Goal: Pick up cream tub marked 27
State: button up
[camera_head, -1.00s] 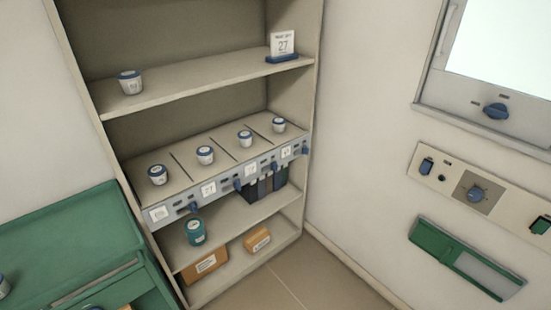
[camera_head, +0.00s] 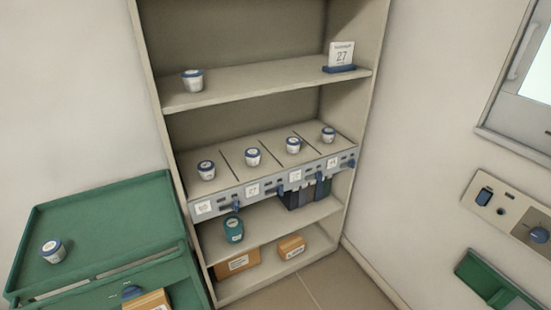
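Several cream tubs with blue lids are in view. On the unit on the middle shelf they stand in a row, one per marked bay: a first tub (camera_head: 206,170), a second tub (camera_head: 253,157), a third tub (camera_head: 293,145) and a fourth tub (camera_head: 328,134). Another tub (camera_head: 193,81) stands on the upper shelf at the left. One more tub (camera_head: 53,251) stands on the green cart at the lower left. The markings on the tubs are too small to read, so I cannot tell which is marked 27. My gripper is not in view.
A card reading 27 (camera_head: 341,53) stands on the upper shelf. The unit's grey front (camera_head: 270,187) has labels and blue knobs. A teal jar (camera_head: 234,230) and cardboard boxes (camera_head: 291,247) sit lower. The green cart (camera_head: 110,212) stands left; floor shows at right.

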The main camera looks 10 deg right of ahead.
aim_at(253, 155)
jog(key=i+l+u, duration=0.35)
jog(key=i, duration=0.15)
jog(key=i+l+u, duration=0.7)
jog(key=l, duration=0.4)
jog(key=i+l, duration=0.2)
jog(key=i, duration=0.05)
